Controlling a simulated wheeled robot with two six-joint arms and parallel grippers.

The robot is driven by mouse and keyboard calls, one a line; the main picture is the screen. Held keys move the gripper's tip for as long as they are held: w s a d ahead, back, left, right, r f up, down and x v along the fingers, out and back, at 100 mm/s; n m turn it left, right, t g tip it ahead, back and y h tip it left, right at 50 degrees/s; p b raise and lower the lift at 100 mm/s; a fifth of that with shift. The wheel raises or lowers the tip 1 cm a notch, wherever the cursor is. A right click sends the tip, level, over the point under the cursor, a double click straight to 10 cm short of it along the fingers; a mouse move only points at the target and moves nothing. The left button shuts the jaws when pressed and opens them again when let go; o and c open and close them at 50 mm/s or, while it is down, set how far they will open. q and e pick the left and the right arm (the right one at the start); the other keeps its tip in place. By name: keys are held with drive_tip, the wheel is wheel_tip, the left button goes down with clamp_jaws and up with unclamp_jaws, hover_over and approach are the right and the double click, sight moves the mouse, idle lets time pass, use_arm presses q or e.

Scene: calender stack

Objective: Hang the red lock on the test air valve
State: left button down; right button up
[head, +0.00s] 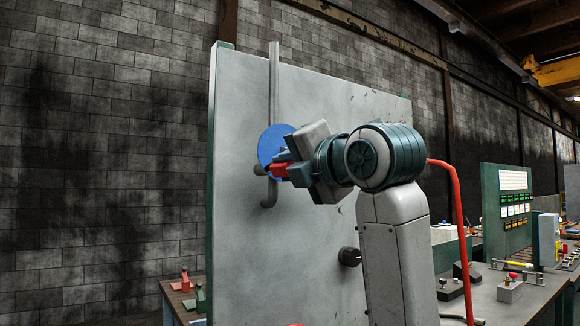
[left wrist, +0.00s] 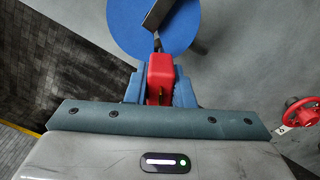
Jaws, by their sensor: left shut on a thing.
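My left gripper (head: 287,168) is shut on the red lock (head: 277,171), high up in front of the grey panel. In the left wrist view the red lock (left wrist: 161,75) sits between the blue fingertips of my left gripper (left wrist: 160,88). Its front end points at the blue disc (left wrist: 125,25) and a dark lever across it. In the head view this blue disc (head: 271,143), which looks like the test air valve's, is on a vertical grey pipe (head: 274,80). The lock is at the disc's lower edge; whether its shackle is around anything is hidden. My right gripper is not in view.
The grey panel (head: 340,110) stands upright behind the gripper. A black knob (head: 349,257) is on it lower down. A red handwheel (left wrist: 303,113) with a tag is at the right in the wrist view. A bench (head: 515,295) with devices stands at the right.

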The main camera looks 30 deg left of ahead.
sight(280, 168)
use_arm(q)
drive_tip(key=shift+p+x, duration=0.7)
drive_tip(key=shift+x, duration=0.85)
drive_tip(key=c, duration=0.8)
unclamp_jaws()
drive_tip(key=shift+o, duration=0.2)
drive_tip(key=shift+a, duration=0.1)
drive_tip(key=shift+b+v, duration=0.4)
drive_tip(key=shift+v, duration=1.85)
drive_tip(key=shift+s+d+f+b, duration=0.2)
drive_tip(key=shift+d+b, duration=0.4)
drive_tip(key=shift+b, duration=0.05)
drive_tip(key=shift+s+d+r+b, duration=0.1)
drive_tip(key=shift+d+b, duration=0.15)
drive_tip(key=shift+d, duration=0.05)
drive_tip(key=shift+s+d+r+b, duration=0.1)
drive_tip(key=shift+s+d+b, duration=0.1)
drive_tip(key=shift+d, duration=0.1)
